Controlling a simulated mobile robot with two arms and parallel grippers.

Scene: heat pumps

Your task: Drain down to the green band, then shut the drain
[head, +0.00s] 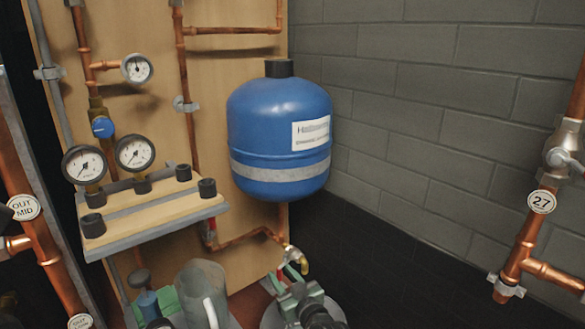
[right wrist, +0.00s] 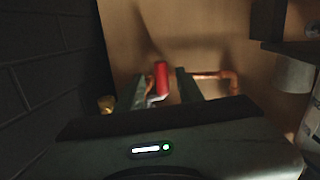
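A blue vessel (head: 280,125) with a grey strap hangs against the wooden board. Below it, a brass drain fitting (head: 301,262) ends the copper pipe. My right gripper (head: 292,275) is at this fitting. In the right wrist view a red lever handle (right wrist: 161,78) stands between the two fingers of my right gripper (right wrist: 163,90), with a visible gap on its right side. The fingers look apart and not closed on it. Two dial gauges (head: 84,164) (head: 135,153) stand over a wooden shelf; their bands are too small to read. My left gripper is not in view.
A grey jug (head: 203,293) stands on the floor left of my right gripper, beside a blue bottle (head: 148,304). A small gauge (head: 137,68) sits higher on the board. A copper pipe tagged 27 (head: 541,202) runs at the right. A grey block wall is behind.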

